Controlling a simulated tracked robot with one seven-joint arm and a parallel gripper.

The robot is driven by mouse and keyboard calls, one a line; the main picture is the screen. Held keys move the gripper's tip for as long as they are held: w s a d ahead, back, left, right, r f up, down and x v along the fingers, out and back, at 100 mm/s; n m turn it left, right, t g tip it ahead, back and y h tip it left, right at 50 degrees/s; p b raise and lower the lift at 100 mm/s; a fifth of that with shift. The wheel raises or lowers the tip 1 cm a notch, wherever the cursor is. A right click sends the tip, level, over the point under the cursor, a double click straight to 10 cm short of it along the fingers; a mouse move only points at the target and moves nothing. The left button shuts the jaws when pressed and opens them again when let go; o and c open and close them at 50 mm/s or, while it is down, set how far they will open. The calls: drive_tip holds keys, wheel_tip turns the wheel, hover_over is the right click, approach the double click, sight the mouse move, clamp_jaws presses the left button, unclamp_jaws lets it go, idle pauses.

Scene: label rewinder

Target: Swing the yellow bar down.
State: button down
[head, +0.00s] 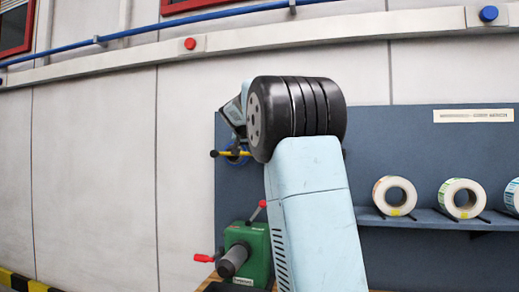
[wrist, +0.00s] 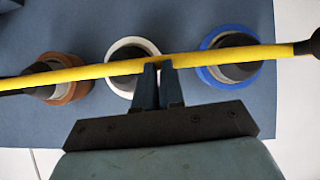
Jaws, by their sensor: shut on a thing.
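The yellow bar (wrist: 218,56) runs across the wrist view, tilted slightly up to the right, with black ends. It stands in front of several rolls on a blue panel. My gripper (wrist: 159,64) is shut on the bar near its middle. In the head view the bar (head: 232,153) shows only as a short yellow piece with a black knob at its left end. The rest of it is hidden behind my arm. My gripper (head: 236,112) is mostly hidden there too.
Brown (wrist: 66,90), white (wrist: 117,48) and blue (wrist: 212,78) rolls are behind the bar. A green machine (head: 250,250) with red-tipped handles stands below. Label rolls (head: 397,182) sit on a shelf at right.

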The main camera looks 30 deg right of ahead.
drive_tip(key=shift+d+f, duration=0.35)
drive_tip(key=shift+f, duration=0.05)
drive_tip(key=r+v, duration=0.1)
drive_tip(key=v, duration=0.5)
drive_tip(key=w+d+r+v, duration=0.1)
drive_tip(key=v, duration=0.6)
drive_tip(key=shift+a+r, duration=0.2)
drive_tip(key=shift+r, duration=0.25)
drive_tip(key=shift+w, duration=0.1)
drive_tip(key=s+a+f+n+y, duration=0.2)
drive_tip(key=s+a+f, duration=0.3)
drive_tip(key=s+f, duration=0.7)
drive_tip(key=s+a+f+n+g+y, duration=0.1)
drive_tip(key=s+a+f+n+y, duration=0.2)
drive_tip(key=s+f, duration=0.9)
drive_tip(key=s+a+f+n+g+y, duration=0.1)
drive_tip(key=s+a+f+n+y, duration=0.2)
drive_tip(key=s+f, duration=0.9)
drive_tip(key=s+a, duration=0.1)
drive_tip(key=a, duration=0.2)
drive_tip(key=shift+s+a, duration=0.35)
